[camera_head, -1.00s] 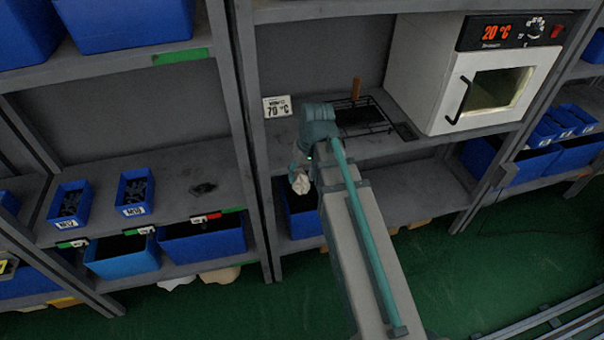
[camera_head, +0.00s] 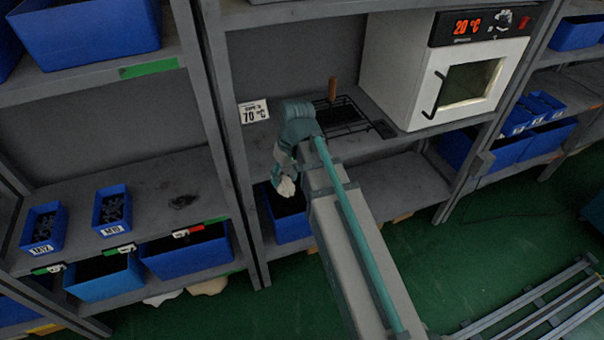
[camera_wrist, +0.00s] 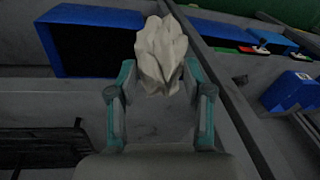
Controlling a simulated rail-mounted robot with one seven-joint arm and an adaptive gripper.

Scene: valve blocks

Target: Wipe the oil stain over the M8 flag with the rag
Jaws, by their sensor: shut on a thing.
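My gripper (camera_head: 285,165) is shut on the crumpled white rag (camera_head: 286,187). In the wrist view the rag (camera_wrist: 161,55) sticks up from between the two teal-grey fingers (camera_wrist: 160,85). The dark oil stain (camera_head: 183,201) lies on the grey shelf (camera_head: 150,180) in the left bay, to the left of my gripper and apart from the rag. Below the stain, a red and white flag (camera_head: 190,231) sits on the shelf's front edge; its lettering is too small to read.
Blue bins marked M12 (camera_head: 43,228) and M10 (camera_head: 112,211) stand left of the stain. A grey upright (camera_head: 218,130) separates the stain's bay from the bay with the wire rack (camera_head: 340,115) and the white oven (camera_head: 445,70). Blue bins (camera_head: 188,252) stand below the stain's shelf.

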